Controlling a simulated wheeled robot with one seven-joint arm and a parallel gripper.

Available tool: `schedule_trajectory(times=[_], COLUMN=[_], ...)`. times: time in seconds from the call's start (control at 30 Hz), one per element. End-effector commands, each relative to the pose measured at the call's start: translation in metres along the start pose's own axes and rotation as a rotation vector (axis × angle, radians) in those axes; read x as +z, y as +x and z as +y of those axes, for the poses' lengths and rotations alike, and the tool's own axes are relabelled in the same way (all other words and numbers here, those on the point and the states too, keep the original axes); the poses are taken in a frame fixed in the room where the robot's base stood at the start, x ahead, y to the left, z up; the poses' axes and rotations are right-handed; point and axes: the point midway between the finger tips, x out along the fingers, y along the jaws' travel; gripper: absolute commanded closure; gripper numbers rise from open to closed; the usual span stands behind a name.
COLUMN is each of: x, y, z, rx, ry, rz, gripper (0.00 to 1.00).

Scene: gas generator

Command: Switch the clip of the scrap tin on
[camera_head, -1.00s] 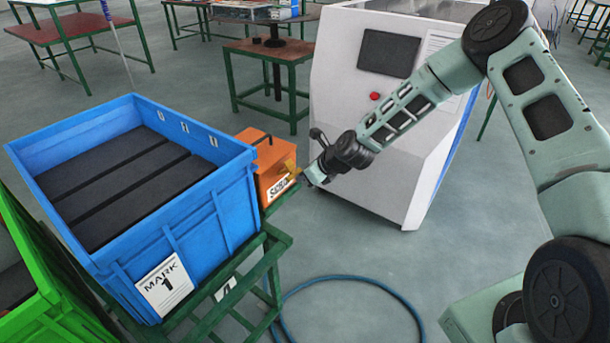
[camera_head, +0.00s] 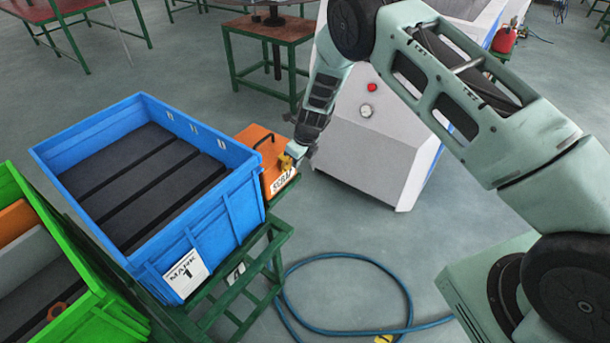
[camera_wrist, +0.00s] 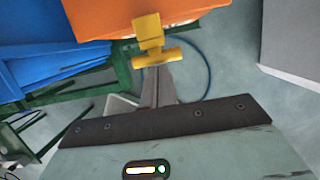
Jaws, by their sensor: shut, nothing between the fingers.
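The scrap tin (camera_head: 262,150) is an orange box with a dark top handle and a white label, beside the blue crate; its orange body also shows at the top of the wrist view (camera_wrist: 105,18). Its yellow clip (camera_head: 286,162) is on the side facing my arm. In the wrist view the clip (camera_wrist: 155,52) ends in a yellow crossbar. My gripper (camera_wrist: 157,72) is shut, with its fingertips at the crossbar. I cannot tell whether they touch it. In the head view my gripper (camera_head: 297,152) is at the tin's right side, its fingers partly hidden.
The blue crate (camera_head: 215,215) with dark bars stands left of the tin on a green frame (camera_head: 276,240). A green crate (camera_head: 95,300) is at lower left. A white machine (camera_head: 380,160) stands behind my arm. A blue hose (camera_head: 345,258) lies on the floor.

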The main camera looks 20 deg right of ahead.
Motion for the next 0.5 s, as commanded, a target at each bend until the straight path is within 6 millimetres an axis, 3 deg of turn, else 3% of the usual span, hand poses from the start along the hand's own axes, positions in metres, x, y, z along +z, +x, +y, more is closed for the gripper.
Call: schedule_trajectory(times=[0.5], x=[0.0055], y=[-0.0051], z=[-0.0002], rx=[-0.003], ry=[0.0], rz=[-0.003], gripper=[1.0])
